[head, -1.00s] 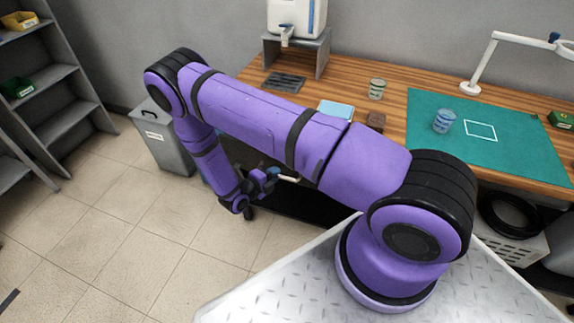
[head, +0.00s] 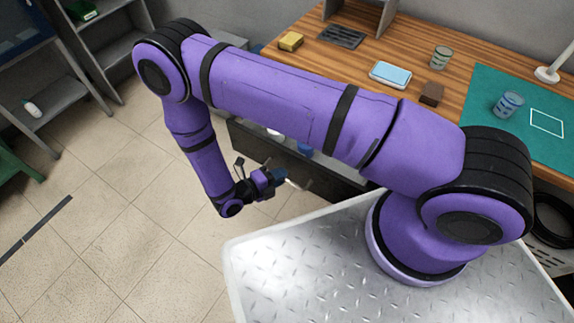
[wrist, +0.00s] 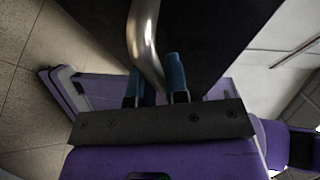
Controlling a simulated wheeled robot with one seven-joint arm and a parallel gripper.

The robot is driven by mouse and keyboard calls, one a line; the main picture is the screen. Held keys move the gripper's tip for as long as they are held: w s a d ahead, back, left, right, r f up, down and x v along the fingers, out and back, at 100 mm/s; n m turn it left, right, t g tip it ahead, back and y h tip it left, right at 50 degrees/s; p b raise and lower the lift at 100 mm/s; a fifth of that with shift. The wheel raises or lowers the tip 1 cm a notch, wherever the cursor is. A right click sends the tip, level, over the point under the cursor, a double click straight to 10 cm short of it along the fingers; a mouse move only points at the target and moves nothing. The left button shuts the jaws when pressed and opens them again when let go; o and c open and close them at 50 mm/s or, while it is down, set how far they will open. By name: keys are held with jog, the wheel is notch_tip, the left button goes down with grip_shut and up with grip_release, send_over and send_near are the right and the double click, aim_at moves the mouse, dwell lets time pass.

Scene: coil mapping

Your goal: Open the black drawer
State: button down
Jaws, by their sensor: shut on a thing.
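The black drawer (head: 325,180) is under the wooden workbench, partly hidden behind my arm. It stands out from the bench, and its open top shows a white thing (head: 273,134) and a blue thing (head: 304,150) inside. My gripper (head: 278,178) is low in front of the drawer at its handle. In the wrist view, the blue fingertips (wrist: 155,80) are on either side of the curved metal handle (wrist: 145,45), shut on it. The dark drawer front (wrist: 205,35) fills the upper middle there. How far the drawer is out is hard to tell.
Grey shelves (head: 70,85) stand at the left. Tiled floor (head: 120,210) is clear left of my arm.

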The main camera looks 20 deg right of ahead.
jog(key=shift+s+a, duration=0.3)
jog(key=shift+a, duration=0.15)
jog(key=c, duration=1.1)
grip_release()
jog(key=shift+c, duration=0.2)
jog(key=v, duration=1.1)
jog(key=shift+f, duration=0.1)
